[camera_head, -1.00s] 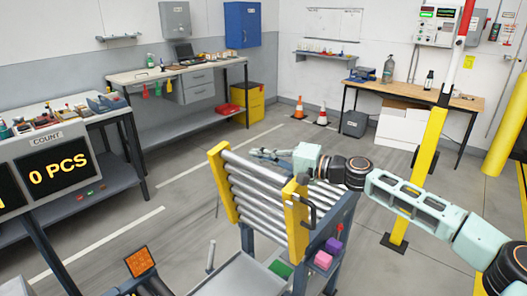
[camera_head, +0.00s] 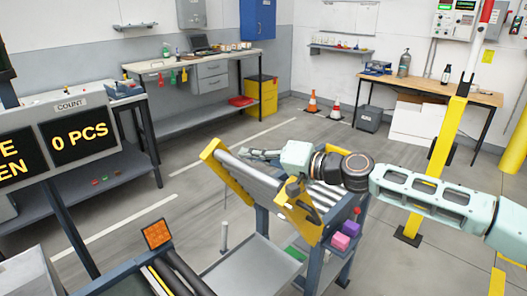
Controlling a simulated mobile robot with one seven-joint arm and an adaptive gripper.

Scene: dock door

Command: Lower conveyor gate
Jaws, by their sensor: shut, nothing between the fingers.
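The conveyor gate is a section of grey rollers (camera_head: 250,180) between two yellow side rails. The near yellow rail (camera_head: 300,222) has a dark handle (camera_head: 300,197) on it, and the far rail (camera_head: 212,150) is at the left. My wrist hides the gate's upper right part.
A grey tray (camera_head: 250,268) lies below the gate, with purple and pink blocks (camera_head: 345,235) at its right. A fixed conveyor with an orange reflector (camera_head: 157,234) is at front left. A count display (camera_head: 80,142) reads 0 PCS. A yellow post (camera_head: 432,165) stands at right.

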